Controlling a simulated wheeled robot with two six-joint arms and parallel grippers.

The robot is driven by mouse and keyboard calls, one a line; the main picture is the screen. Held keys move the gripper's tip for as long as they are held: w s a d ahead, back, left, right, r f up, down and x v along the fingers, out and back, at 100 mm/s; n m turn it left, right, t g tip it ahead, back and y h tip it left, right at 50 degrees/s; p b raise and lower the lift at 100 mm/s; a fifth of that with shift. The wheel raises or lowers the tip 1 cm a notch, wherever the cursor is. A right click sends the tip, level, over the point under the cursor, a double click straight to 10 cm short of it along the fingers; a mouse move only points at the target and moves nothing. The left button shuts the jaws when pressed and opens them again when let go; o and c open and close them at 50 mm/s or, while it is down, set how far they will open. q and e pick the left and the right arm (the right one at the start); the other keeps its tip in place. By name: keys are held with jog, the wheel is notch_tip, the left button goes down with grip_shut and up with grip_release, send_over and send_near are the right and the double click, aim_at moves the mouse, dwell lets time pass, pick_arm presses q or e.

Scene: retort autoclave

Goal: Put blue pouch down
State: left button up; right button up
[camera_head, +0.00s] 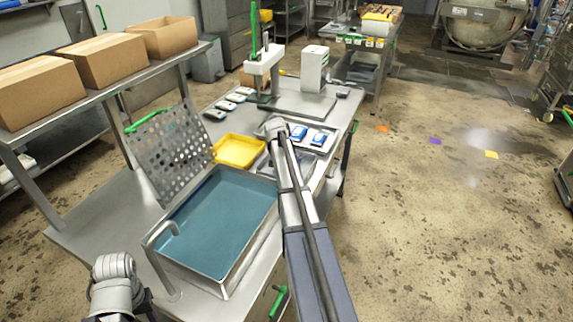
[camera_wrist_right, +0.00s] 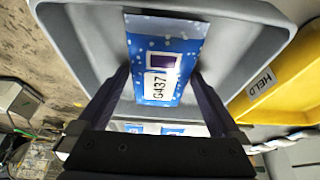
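In the right wrist view a blue pouch (camera_wrist_right: 165,60) with white spots and a G437 label is between the two fingers of my right gripper (camera_wrist_right: 161,74). The fingers meet its side edges, and it sits tilted over a grey tray (camera_wrist_right: 75,35). Whether it touches the tray floor I cannot tell. In the head view my right arm hides this pouch and the gripper. Two other blue pouches (camera_head: 309,135) lie beyond the arm's end; they also show at the bottom of the wrist view (camera_wrist_right: 160,128). Only part of my left arm shows, at lower left, without its gripper.
A yellow tray (camera_head: 238,151) is left of the arm; its HELD label shows in the wrist view. A basin of bluish water (camera_head: 218,218) and an upright perforated plate (camera_head: 172,150) are nearer. A sealer-like device (camera_head: 263,65) stands behind. Cardboard boxes (camera_head: 103,60) line the left shelf.

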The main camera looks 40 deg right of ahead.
jog(key=shift+r, duration=0.1)
jog(key=shift+s+a+r+p, duration=0.1)
jog(key=shift+r+p, duration=0.45)
jog(key=shift+p, duration=0.15)
jog(key=p+v, duration=1)
jog(key=v, duration=0.1)
jog(key=shift+a, duration=0.1)
